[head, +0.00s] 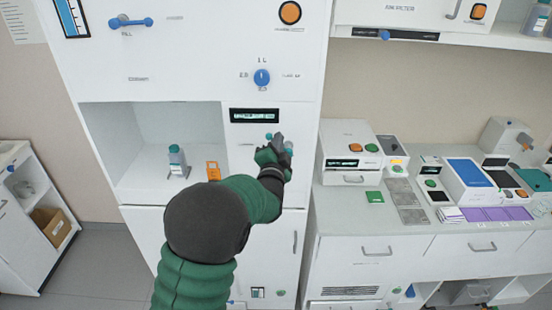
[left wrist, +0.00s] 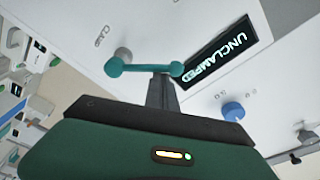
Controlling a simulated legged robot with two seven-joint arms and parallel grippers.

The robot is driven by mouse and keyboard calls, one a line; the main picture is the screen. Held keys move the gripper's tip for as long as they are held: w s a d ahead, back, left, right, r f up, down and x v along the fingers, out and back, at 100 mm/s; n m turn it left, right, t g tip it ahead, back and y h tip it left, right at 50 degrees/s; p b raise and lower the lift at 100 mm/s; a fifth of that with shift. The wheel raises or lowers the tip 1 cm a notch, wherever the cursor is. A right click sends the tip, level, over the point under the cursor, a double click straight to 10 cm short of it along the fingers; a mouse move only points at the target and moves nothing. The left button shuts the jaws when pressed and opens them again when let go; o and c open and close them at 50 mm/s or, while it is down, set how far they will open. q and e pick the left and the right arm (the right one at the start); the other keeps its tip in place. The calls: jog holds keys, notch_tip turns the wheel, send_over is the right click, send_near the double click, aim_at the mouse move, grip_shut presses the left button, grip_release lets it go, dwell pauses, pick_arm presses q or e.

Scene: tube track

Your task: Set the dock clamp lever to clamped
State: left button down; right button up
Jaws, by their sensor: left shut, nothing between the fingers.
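The dock clamp lever (left wrist: 140,68) is a teal bar with round ends on the white panel. In the left wrist view it lies between a "CLAMP" label and a dark display (left wrist: 215,52) reading "UNCLAMPED". The lever's pivot is a grey knob at one end. My left gripper (left wrist: 162,88) is shut and empty, its fingertips at or very near the bar close to its free end; I cannot tell whether they touch. In the head view my left gripper (head: 278,142) is at the panel just below the display (head: 254,115), partly covering the lever (head: 289,148). My right gripper is not in view.
A blue knob (head: 261,77) sits above the display. Left of the panel an open niche (head: 150,125) holds a teal-capped bottle (head: 177,163) and an orange item (head: 213,171). A counter (head: 345,215) with several devices stands to the right.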

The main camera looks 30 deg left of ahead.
pick_arm(q)
jog(key=f+n+b, duration=0.1)
jog(key=n+b, duration=0.3)
jog(key=b, duration=0.1)
jog(key=s+a+f+n+y+b, duration=0.1)
jog(key=f+n+b, duration=0.1)
jog(key=n+b, duration=0.2)
jog(key=a+f+n+y+b, duration=0.1)
jog(key=n+b, duration=0.4)
jog(key=b, duration=0.2)
jog(key=shift+s+f, duration=0.2)
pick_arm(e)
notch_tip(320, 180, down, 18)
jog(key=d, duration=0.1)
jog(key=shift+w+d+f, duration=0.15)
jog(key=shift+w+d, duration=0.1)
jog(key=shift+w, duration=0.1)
